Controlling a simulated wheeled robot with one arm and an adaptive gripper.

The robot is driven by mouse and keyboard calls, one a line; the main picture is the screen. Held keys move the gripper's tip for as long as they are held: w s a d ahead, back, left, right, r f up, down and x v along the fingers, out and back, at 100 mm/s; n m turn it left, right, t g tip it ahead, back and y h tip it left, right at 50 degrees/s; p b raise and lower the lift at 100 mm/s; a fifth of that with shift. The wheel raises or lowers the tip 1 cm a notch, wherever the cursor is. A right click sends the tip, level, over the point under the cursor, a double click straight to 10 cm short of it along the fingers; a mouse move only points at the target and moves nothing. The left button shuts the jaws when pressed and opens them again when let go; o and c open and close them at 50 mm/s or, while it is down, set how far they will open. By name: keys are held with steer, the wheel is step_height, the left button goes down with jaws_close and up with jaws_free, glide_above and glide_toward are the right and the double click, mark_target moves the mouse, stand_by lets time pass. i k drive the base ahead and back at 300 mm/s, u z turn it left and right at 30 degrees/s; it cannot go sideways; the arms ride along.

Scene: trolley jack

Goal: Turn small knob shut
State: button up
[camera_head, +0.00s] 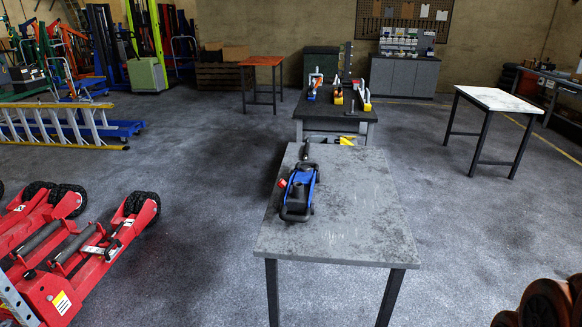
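A blue and black trolley jack (299,194) lies on a grey table (345,215) in front of me, with its dark handle end pointing away. A small red part (282,183) sticks out on its left side. It looks like a knob, but it is too small to tell whether it is open or shut. My gripper is not in view.
Large red jacks with black wheels (143,205) stand at the lower left. A workbench (335,127) with several tools is behind the table. A white-topped table (498,99) is at the right. Brown rounded objects (545,302) fill the lower right corner. Floor beside the table is clear.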

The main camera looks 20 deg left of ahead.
mark_target(282, 184)
steer(key=i, duration=1.55)
steer(key=u, duration=2.7)
